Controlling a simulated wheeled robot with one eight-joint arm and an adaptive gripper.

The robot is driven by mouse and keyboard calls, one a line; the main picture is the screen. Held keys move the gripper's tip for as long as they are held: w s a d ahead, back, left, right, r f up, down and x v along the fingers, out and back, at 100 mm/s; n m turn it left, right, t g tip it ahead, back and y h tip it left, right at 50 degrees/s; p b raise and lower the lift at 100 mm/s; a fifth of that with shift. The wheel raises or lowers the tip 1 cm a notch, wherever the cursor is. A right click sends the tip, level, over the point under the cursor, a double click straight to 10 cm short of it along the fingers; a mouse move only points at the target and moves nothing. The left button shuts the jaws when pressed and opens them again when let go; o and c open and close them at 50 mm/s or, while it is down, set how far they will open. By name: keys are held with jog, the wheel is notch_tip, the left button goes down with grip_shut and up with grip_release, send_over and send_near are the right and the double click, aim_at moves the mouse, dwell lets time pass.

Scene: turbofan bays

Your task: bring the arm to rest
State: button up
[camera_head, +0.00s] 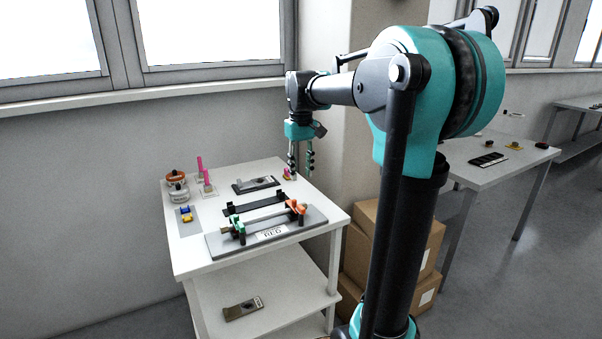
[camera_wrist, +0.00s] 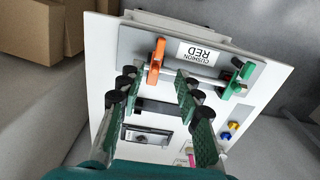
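My gripper (camera_head: 301,172) hangs pointing down above the back right part of the white table (camera_head: 247,170). Its two green fingers stand apart with nothing between them; they also show in the wrist view (camera_wrist: 157,80). My arm is raised, bent at the elbow and reaching to the left in the head view.
The table also carries pink posts (camera_head: 200,165), round containers (camera_head: 177,186) and a dark tray (camera_head: 255,184). Cardboard boxes (camera_head: 365,235) stand right of the table. Another table (camera_head: 500,172) is further right. A wall and windows are behind.

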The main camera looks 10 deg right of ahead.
jog(key=s+d+f+m+t, duration=0.2)
jog(key=s+f, duration=0.9)
jog(key=f, duration=0.1)
jog(key=s+d+f+m+t, duration=0.1)
jog(key=s+d+f+t, duration=0.1)
jog(key=s+f, duration=0.9)
jog(key=shift+f+m, duration=0.4)
jog(key=shift+f, duration=0.2)
